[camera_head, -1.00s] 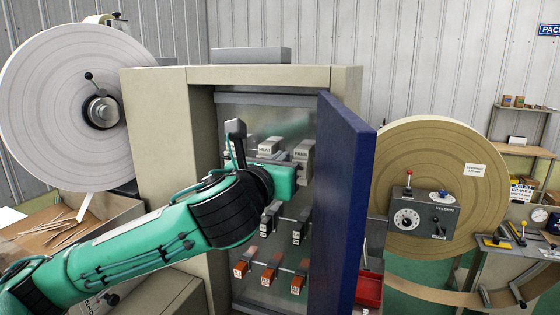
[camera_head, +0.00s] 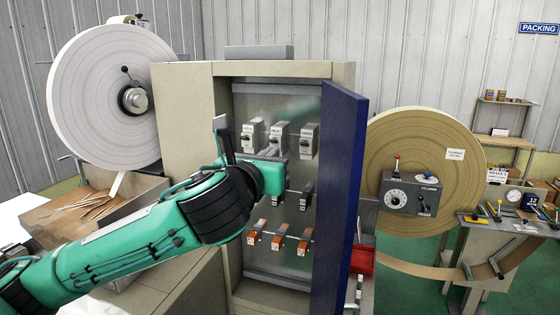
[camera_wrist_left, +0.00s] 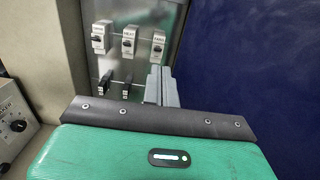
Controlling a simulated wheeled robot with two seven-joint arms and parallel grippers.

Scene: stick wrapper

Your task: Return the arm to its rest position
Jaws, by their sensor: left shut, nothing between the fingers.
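My left arm reaches in from the left in the head view, in front of the open electrical cabinet (camera_head: 185,110). My left gripper (camera_head: 270,152) is shut and empty, just below and in front of the top row of switches. Its closed grey fingers also show in the left wrist view (camera_wrist_left: 161,75), pointing toward the panel. The top row holds three pale labelled switches, the right one (camera_head: 309,140) clear of the fingers. A middle row of black switches (camera_head: 306,194) is partly hidden by my arm. My right gripper is in neither view.
The blue cabinet door (camera_head: 345,180) stands open close to the right of my gripper. A large white roll (camera_head: 85,95) is at the left and a brown roll (camera_head: 410,150) at the right. Orange switches (camera_head: 279,235) line the panel's lower row.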

